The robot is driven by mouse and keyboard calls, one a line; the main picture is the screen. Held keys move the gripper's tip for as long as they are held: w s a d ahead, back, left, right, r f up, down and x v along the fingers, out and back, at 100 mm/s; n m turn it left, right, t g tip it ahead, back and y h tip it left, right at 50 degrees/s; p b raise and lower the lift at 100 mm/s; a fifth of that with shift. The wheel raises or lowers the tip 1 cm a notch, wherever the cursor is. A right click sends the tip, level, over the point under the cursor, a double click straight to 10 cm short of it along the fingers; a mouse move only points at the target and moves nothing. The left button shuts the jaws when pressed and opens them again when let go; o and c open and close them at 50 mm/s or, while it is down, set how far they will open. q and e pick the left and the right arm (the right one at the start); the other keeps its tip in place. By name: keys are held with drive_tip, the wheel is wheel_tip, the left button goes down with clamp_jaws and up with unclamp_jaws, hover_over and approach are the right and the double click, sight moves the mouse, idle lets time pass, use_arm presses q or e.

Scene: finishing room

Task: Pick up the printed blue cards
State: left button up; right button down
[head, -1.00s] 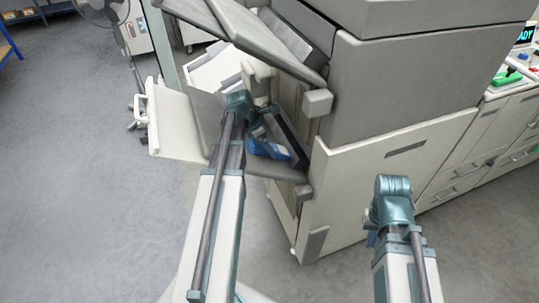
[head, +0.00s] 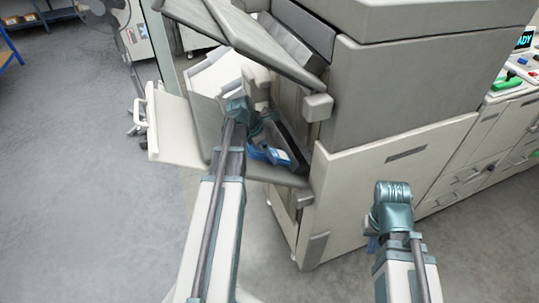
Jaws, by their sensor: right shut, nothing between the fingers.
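A small blue item with a pale marking (head: 279,157), which looks like the printed blue cards, lies at the dark tray inside the open side of the large grey machine (head: 400,90). My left arm reaches into this opening. My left gripper (head: 258,152) is at the left end of the blue item, and my own wrist partly hides it. I cannot tell whether its fingers touch or hold the cards. My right gripper (head: 373,242) is low in front of the machine's lower panel, mostly hidden behind its wrist, shut and empty, away from the cards.
A raised grey cover (head: 245,45) hangs over the opening. A pale door with a handle (head: 172,125) stands out to the left. A cabinet with drawers (head: 490,150) stands at the right. Open grey floor (head: 70,180) lies to the left.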

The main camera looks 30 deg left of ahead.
use_arm(q)
drive_tip(key=c, duration=1.5)
drive_tip(key=shift+r, duration=0.1)
drive_tip(key=shift+c, duration=0.2)
